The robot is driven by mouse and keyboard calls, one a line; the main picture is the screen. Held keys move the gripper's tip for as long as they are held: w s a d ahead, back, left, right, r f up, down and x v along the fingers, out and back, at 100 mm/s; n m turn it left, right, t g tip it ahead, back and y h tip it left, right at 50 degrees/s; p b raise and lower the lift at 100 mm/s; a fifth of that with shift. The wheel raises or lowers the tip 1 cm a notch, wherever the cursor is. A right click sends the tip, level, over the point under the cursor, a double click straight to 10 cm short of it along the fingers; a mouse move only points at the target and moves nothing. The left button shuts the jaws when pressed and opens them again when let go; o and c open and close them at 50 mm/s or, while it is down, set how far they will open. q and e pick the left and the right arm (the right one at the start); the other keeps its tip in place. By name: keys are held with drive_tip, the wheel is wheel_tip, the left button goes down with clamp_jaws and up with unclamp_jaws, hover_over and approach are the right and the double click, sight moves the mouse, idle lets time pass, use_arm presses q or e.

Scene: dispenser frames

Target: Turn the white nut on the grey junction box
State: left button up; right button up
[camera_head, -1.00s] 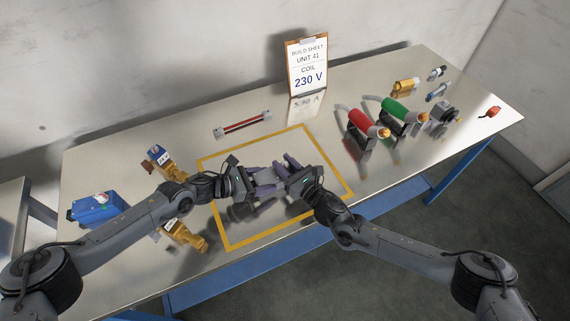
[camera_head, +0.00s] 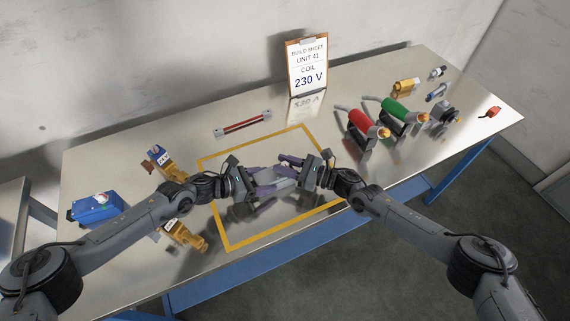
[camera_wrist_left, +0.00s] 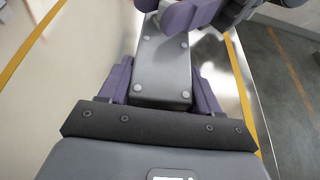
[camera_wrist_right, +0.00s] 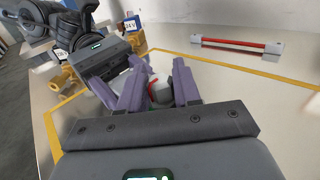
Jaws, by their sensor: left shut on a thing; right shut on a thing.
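The grey junction box (camera_wrist_left: 163,60) is held above the table between the purple fingers of my left gripper (camera_head: 268,186). Its flat face with corner screws shows in the left wrist view. My right gripper (camera_head: 289,168) faces my left one from the right, its fingers at the box's far end. In the right wrist view its fingers are shut around the white nut (camera_wrist_right: 157,90), which they partly cover. In the head view the fingers largely hide the box and nut.
A yellow taped outline (camera_head: 232,246) lies under both grippers. A blue box (camera_head: 97,208) and brass valve bodies (camera_head: 185,236) are at left. A red bar (camera_head: 243,124) and build sheet (camera_head: 306,65) stand behind. Red (camera_head: 360,121) and green (camera_head: 396,109) tools are at right.

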idle(0.4)
drive_tip(key=o, duration=0.9)
drive_tip(key=shift+o, duration=0.2)
drive_tip(key=v, duration=1.2)
use_arm(q)
drive_tip(key=o, duration=1.3)
drive_tip(key=shift+c, duration=0.2)
